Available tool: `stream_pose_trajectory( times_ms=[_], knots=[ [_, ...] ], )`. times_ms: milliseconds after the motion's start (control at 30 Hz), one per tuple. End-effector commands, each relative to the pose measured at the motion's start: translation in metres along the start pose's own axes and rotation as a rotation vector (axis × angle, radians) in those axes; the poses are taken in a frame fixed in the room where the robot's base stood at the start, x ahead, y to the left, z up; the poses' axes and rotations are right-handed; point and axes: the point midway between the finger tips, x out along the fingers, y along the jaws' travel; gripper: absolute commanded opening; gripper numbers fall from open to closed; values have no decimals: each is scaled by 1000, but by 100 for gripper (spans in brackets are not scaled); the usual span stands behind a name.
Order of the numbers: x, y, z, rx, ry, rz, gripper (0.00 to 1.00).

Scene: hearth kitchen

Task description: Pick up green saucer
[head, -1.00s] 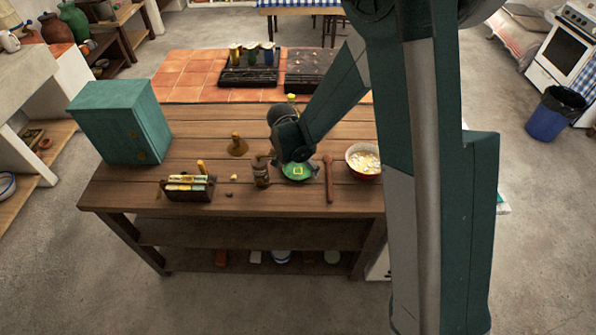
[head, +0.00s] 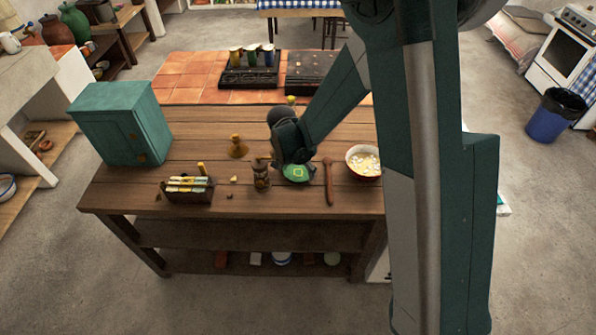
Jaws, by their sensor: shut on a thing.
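The green saucer (head: 298,174) is on or just above the wooden counter (head: 200,140), near its front edge, with a small yellow-green patch in its middle. My gripper (head: 291,161) comes down from above at the saucer's back left side. It is shut on the saucer's rim, as far as I can tell, since my gripper's body hides the fingertips and the saucer's far part. The saucer looks slightly tilted. I cannot tell whether it still touches the wood.
A dark brown jar (head: 261,175) stands close left of the saucer. A wooden rolling pin (head: 328,181) lies close right, then a red-rimmed bowl (head: 363,161). A box of cards (head: 187,189) and a teal cabinet (head: 122,122) stand further left.

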Motion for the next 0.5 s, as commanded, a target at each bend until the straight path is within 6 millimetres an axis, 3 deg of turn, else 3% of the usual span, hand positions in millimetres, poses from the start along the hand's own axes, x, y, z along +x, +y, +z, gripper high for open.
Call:
stream_pose_trajectory(
  times_ms=[267,500],
  knots=[
    [-7,0,-2,0,0,0,58],
    [-28,0,-8,0,0,0,58]
  ],
)
